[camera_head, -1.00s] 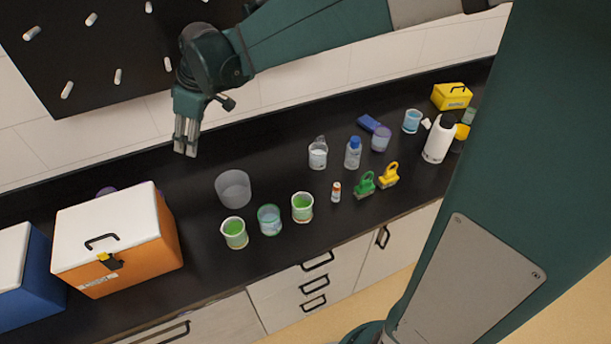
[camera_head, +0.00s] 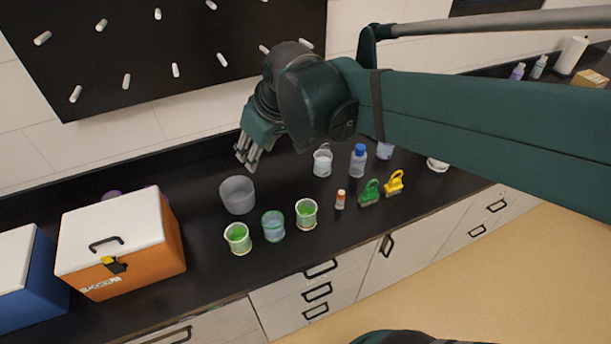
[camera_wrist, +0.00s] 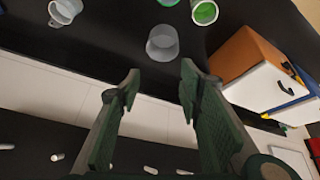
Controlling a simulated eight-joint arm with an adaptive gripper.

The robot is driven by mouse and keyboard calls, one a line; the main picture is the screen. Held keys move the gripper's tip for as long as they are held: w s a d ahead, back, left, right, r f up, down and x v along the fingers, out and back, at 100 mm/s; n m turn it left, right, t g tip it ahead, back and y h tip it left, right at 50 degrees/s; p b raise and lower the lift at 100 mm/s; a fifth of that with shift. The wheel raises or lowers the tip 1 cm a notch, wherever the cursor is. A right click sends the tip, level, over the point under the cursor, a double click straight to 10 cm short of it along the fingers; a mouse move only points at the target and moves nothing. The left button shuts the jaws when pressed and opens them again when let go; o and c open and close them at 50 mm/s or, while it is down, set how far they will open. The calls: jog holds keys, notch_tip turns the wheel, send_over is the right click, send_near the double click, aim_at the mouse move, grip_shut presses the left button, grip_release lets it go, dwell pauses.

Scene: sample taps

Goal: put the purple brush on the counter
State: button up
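No whole purple brush shows. A purple thing (camera_head: 112,196) is mostly hidden behind the orange box in the head view; I cannot tell whether it is the brush. A green brush (camera_head: 369,193) and a yellow brush (camera_head: 394,183) stand on the dark counter (camera_head: 205,272). My gripper (camera_head: 246,160) is in the air near the back of the counter, by the grey empty beaker. In the wrist view my gripper (camera_wrist: 160,76) is open and empty, its two fingers well apart.
The orange box (camera_head: 120,250) with a white lid and a blue box (camera_head: 30,280) stand at left. A grey beaker (camera_head: 238,196), several beakers with liquid and a blue-capped bottle (camera_head: 358,161) are in the middle. The pegboard (camera_head: 150,50) hangs behind. My arm hides the counter's right part.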

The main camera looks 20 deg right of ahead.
jog(key=s+d+f+m+t+h, duration=0.1)
jog(key=s+d+f+m, duration=0.2)
jog(key=s+d+m, duration=0.2)
jog(key=shift+s+d+t+h, duration=0.4)
jog(key=shift+s+d, duration=1.2)
jog(key=shift+s, duration=2.2)
